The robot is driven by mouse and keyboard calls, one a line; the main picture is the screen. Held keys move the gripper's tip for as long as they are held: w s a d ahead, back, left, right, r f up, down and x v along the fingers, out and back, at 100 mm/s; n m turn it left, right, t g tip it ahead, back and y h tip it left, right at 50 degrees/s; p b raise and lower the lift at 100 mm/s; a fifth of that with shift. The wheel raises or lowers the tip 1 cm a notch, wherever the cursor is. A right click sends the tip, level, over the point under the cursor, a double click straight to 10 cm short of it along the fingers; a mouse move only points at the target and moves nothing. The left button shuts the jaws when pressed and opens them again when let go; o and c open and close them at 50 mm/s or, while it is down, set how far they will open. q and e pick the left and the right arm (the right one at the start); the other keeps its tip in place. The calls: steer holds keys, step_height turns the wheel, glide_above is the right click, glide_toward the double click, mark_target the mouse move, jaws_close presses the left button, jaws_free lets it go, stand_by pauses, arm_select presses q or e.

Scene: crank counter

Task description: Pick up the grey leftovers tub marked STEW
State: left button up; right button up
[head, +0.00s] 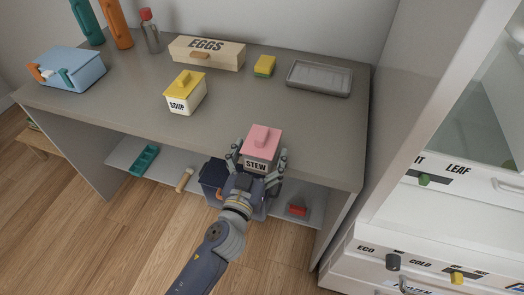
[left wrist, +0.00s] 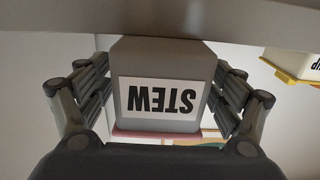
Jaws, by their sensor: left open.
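The grey STEW tub (head: 257,163) with a pink lid and knob stands at the front edge of the counter in the head view. It also shows in the left wrist view (left wrist: 163,62), upside down, with its label facing the camera. My left gripper (head: 259,160) is open, with one finger on each side of the tub. In the left wrist view the fingers (left wrist: 163,95) flank the tub, and small gaps seem to show between them and its sides. My right gripper is in neither view.
A cream SOUP tub (head: 184,97) with a yellow lid stands left of the STEW tub on the grey counter (head: 310,135). Behind are an EGGS box (head: 206,54), a yellow-green sponge (head: 264,66) and a grey tray (head: 320,78). A white appliance (head: 440,225) stands at the right.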

arm_select(q)
steer(key=shift+w+d, duration=0.25)
steer(key=shift+w, duration=0.45)
steer(key=c, duration=1.5)
steer(key=shift+r, duration=0.1)
steer(key=shift+c, duration=1)
